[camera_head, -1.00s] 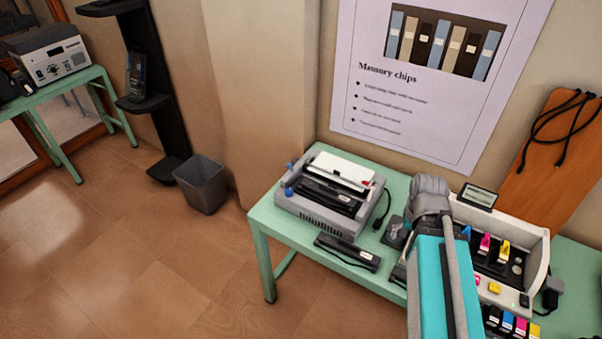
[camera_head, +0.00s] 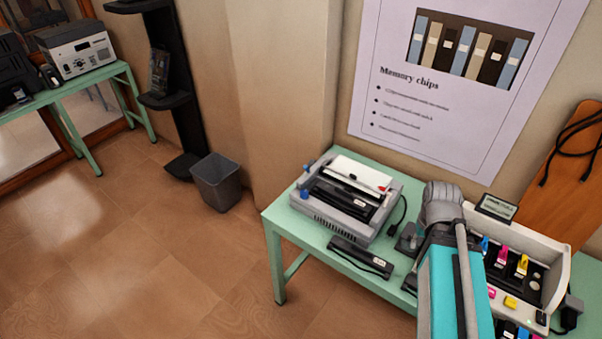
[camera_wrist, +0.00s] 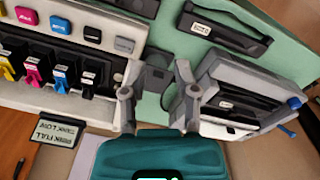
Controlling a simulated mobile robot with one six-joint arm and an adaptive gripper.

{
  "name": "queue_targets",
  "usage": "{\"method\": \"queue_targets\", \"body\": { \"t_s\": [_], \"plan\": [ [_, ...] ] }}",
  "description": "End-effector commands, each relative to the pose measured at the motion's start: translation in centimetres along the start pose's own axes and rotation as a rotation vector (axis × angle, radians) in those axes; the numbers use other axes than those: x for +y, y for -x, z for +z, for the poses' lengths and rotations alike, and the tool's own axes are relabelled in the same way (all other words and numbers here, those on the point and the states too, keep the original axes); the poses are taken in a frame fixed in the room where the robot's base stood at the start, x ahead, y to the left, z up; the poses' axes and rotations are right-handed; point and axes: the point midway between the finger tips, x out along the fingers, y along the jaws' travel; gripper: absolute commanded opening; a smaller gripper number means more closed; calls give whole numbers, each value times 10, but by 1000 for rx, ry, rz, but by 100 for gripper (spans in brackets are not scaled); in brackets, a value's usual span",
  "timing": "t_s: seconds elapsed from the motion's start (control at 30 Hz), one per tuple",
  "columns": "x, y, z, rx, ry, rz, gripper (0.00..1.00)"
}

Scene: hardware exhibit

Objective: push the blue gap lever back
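A grey printer (camera_head: 333,218) with a white top sheet and a black inside stands on the green table. Two small blue parts show at its left side, a front one (camera_head: 304,195) and a back one (camera_head: 308,166); I cannot tell for sure which is the gap lever. In the wrist view the printer is at right, with a round blue part (camera_wrist: 294,102) and a slimmer blue part (camera_wrist: 286,131) on its far edge. My gripper (camera_wrist: 156,80) is open and empty, with its right finger in front of the printer's near edge. In the head view my arm hides the fingers.
An ink printer (camera_head: 557,262) with coloured cartridges stands right of my arm. A black bar (camera_head: 360,257) with a cable lies in front of the grey printer. The green table (camera_head: 292,236) has its left edge close to the printer. A bin (camera_head: 218,184) stands on the floor.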

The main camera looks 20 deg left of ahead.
Motion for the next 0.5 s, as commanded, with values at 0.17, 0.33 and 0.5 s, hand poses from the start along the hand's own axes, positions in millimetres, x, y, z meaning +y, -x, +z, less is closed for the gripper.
{"method": "queue_targets", "body": {
  "t_s": [0.17,0.33,0.5],
  "plan": [
    [-11,-14,-17,15,125,63,0],
    [-27,-28,-37,33,300,153,0],
    [-47,-41,-60,46,496,257,0]
  ]
}}
